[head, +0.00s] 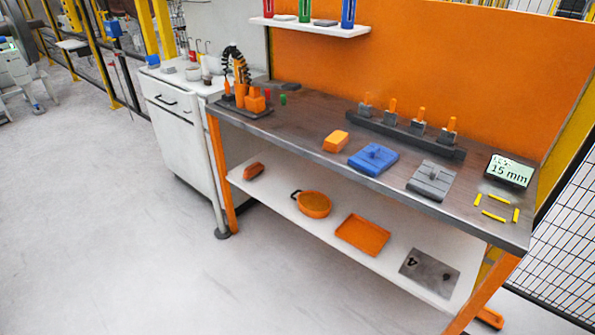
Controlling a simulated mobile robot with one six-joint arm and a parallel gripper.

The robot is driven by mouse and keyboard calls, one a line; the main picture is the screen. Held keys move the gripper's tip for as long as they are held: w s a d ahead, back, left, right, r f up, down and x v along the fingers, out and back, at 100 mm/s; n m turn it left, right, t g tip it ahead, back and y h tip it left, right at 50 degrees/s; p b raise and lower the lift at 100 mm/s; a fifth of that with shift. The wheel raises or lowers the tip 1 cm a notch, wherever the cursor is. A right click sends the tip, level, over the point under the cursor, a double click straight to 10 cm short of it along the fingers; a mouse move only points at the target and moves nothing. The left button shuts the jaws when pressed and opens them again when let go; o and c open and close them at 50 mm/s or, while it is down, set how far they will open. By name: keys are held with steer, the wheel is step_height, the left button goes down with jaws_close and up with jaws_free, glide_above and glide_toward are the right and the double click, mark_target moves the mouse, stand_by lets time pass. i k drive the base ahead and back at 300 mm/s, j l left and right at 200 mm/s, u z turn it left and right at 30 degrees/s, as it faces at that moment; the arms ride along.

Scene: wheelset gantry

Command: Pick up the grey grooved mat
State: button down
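The grey grooved mat (432,180) lies flat on the dark top of the workbench (310,125), right of the middle and close to the front edge. It is a light grey slab with grooves across it and a small darker piece standing on its upper part. Nothing covers it from this view. My gripper is not in view.
A blue plate (373,159) with a raised knob and an orange block (335,141) lie left of the mat. Behind stands a dark rail (400,133) with several orange-topped pieces. A display (509,170) reading 15 mm and yellow corner strips (494,216) are to the right.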

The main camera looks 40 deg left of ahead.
mark_target(431, 180)
steer(key=u, duration=0.75)
